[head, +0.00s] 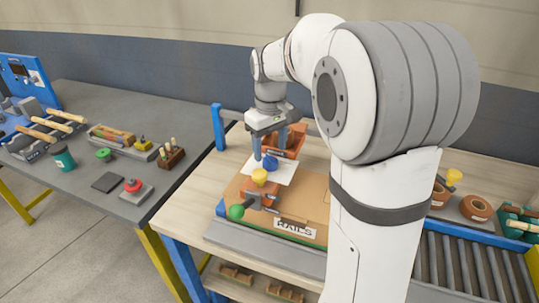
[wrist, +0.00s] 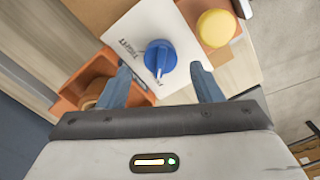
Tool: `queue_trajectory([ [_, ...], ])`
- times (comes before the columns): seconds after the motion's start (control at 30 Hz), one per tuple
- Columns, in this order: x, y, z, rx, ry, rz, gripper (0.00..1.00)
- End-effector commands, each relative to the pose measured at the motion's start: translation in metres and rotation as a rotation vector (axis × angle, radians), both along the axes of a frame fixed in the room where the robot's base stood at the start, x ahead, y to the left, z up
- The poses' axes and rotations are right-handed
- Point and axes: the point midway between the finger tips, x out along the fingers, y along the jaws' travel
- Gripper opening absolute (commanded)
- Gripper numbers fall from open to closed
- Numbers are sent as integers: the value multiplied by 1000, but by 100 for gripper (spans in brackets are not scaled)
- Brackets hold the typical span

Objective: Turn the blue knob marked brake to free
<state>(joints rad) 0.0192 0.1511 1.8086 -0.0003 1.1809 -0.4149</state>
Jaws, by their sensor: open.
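The blue knob (wrist: 160,57) sits on a white plate (wrist: 128,30) with dark lettering, too small to read for certain. A pale pointer line on the knob points toward my gripper in the wrist view. In the head view the knob (head: 270,163) is beside a yellow knob, on the workbench. My gripper (wrist: 164,82) is open and empty, its two blue fingers on either side of the knob's near edge, apart from it in the picture. In the head view my gripper (head: 268,150) is just above the knob; I cannot tell whether it touches.
A yellow knob (wrist: 216,28) is close by the plate, and an orange bin (wrist: 78,88) is on the other side. A green ball (head: 236,211) and a RAILS label (head: 295,228) are at the front. A roller conveyor (head: 470,265) runs at right.

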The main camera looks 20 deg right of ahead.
Motion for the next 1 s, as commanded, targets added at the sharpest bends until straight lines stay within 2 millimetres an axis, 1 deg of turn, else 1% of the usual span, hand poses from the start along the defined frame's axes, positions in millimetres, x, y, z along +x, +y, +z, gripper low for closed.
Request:
queue_trajectory([
  [0.03, 1, 0, 10, 0, -5, 0, 59],
  [0.1, 1, 0, 21, 0, -4, 0, 59],
  [0.2, 1, 0, 33, 0, -2, 0, 59],
  [0.3, 1, 0, 40, -1, -1, 0, 59],
  [0.63, 0, 0, 43, 0, 0, 0, 59],
  [0.7, -3, 0, 43, 0, -4, -5, 59],
  [0.77, -10, 1, 44, -1, -14, -18, 59],
  [0.87, -34, 2, 43, 0, -41, -58, 59],
  [0.97, -71, 3, 39, 3, -83, -122, 59],
  [1.0, -86, 4, 35, 6, -102, -151, 59],
])
